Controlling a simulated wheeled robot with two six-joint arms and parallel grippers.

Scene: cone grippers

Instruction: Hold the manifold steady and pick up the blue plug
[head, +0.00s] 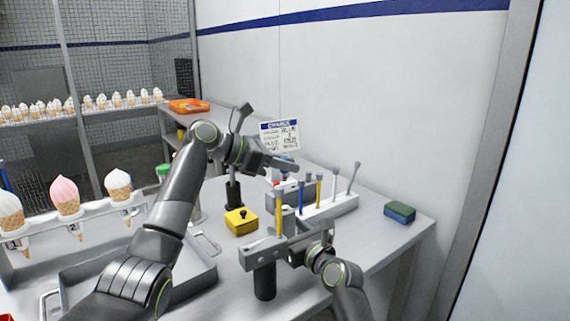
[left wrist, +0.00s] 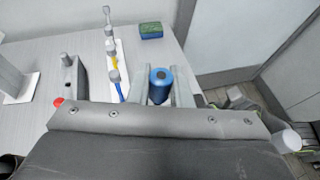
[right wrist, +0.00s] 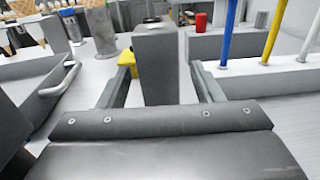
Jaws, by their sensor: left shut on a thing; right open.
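The blue plug (left wrist: 160,85) is a short blue cylinder with a dark hole in its end. It sits between the fingers of my left gripper (head: 285,165), which is shut on it at the back of the bench. The grey block with a red plug (right wrist: 201,22) on top looks like the manifold (head: 285,195); it is partly hidden in the head view. My right gripper (head: 262,252) is open nearer the front. In the right wrist view an upright grey post (right wrist: 155,65) stands between its fingers; I cannot tell whether it belongs to the manifold.
A light rack holds several upright tools, including a yellow one (head: 318,190) and a blue one (right wrist: 229,30). A yellow block (head: 241,222) with a black knob sits left of it. A grey tray (head: 205,268) lies left. A green-and-blue sponge (head: 399,212) is at right, with clear bench around it.

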